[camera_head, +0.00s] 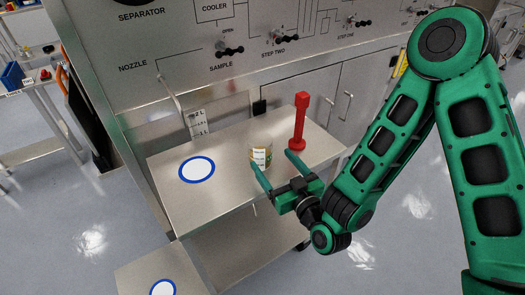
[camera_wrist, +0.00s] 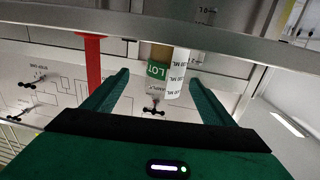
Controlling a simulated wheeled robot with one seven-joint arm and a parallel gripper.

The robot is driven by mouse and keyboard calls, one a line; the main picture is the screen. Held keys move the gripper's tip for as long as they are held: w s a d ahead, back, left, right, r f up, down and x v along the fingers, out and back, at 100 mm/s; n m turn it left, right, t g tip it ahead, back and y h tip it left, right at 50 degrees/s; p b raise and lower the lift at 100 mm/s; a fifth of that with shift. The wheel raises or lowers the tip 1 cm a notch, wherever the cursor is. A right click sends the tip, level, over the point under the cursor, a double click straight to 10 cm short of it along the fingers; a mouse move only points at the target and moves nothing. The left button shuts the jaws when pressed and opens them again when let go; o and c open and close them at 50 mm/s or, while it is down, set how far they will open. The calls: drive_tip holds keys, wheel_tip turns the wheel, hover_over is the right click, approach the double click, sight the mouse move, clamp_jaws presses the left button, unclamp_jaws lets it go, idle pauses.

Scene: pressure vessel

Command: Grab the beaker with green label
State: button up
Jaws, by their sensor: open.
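The beaker (camera_head: 261,152) stands upright on the steel table, with a pale label and a little green showing in the head view. In the wrist view the beaker (camera_wrist: 160,71) shows a green label reading "LOT" beside white volume markings, with brownish contents. My gripper (camera_head: 271,160) is at the table's front edge, its fingers spread and pointing toward the beaker. In the wrist view the beaker appears between the two fingers of my gripper (camera_wrist: 158,76), with no clear contact. My left finger hides part of its lower side in the head view.
A red upright post (camera_head: 299,122) stands right of the beaker, close to my right finger. A blue-ringed white disc (camera_head: 197,170) lies on the table (camera_head: 190,205) to the left. A nozzle pipe and the panelled cabinet (camera_head: 215,60) are behind. A lower surface carries another ringed disc (camera_head: 163,289).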

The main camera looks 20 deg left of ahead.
sight(256, 143)
drive_tip(key=shift+a+r, duration=0.1)
drive_tip(key=shift+a, duration=0.2)
drive_tip(key=x, duration=0.4)
drive_tip(key=shift+w+a+r, duration=0.15)
drive_tip(key=shift+w, duration=0.05)
drive_tip(key=shift+x, duration=3.1)
drive_tip(key=shift+s+a, duration=0.15)
drive_tip(key=c, duration=1.2)
